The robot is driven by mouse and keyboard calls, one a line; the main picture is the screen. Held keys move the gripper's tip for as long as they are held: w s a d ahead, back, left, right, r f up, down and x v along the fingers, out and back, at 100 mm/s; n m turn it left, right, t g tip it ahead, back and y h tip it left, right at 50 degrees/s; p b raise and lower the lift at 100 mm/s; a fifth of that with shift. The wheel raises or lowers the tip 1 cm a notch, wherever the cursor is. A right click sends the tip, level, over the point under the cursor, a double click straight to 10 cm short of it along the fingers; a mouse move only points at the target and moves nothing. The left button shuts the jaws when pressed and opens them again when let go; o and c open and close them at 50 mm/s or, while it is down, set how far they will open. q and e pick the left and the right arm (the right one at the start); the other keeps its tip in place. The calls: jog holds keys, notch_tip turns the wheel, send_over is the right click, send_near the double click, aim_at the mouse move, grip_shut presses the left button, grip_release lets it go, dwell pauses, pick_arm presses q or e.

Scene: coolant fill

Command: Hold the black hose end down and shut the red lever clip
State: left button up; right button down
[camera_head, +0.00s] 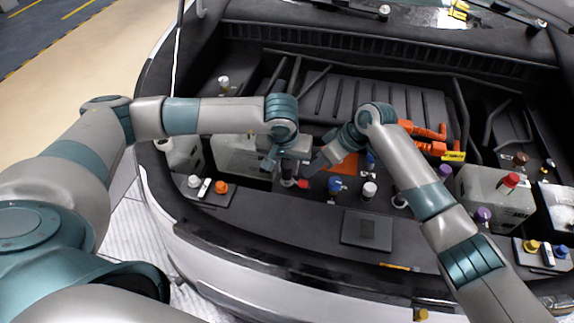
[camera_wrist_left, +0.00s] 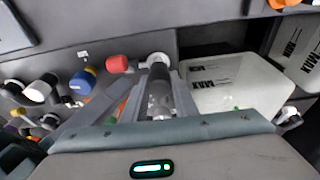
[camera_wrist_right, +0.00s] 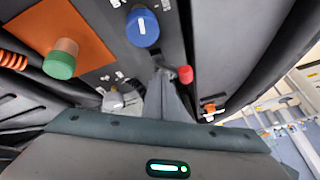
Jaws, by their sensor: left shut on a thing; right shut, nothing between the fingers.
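My left gripper (camera_head: 287,176) is shut on the black hose end (camera_wrist_left: 158,92), which stands between its fingers in the left wrist view. The red lever clip (camera_head: 302,183) shows as a small red end beside the hose. It also shows in the left wrist view (camera_wrist_left: 117,64), left of the hose, and in the right wrist view (camera_wrist_right: 186,74). My right gripper (camera_head: 309,170) is shut and empty, with its fingertips close beside the red lever. I cannot tell whether they touch it. The lower part of the hose joint is mostly hidden by the grippers.
A blue cap (camera_head: 335,184) and a white-topped cap (camera_head: 369,190) stand right of the grippers. A pale tank (camera_head: 240,155) lies behind the left gripper. Orange cables (camera_head: 428,130) run behind the right arm. The dark front panel (camera_head: 290,220) has free room.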

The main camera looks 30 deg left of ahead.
jog(key=v, duration=0.9)
dwell(0.6)
jog(key=shift+f, duration=0.1)
dwell(2.4)
pick_arm(q)
jog(key=shift+s+f, duration=0.1)
jog(key=shift+f, duration=1.3)
dwell(1.3)
dwell(1.3)
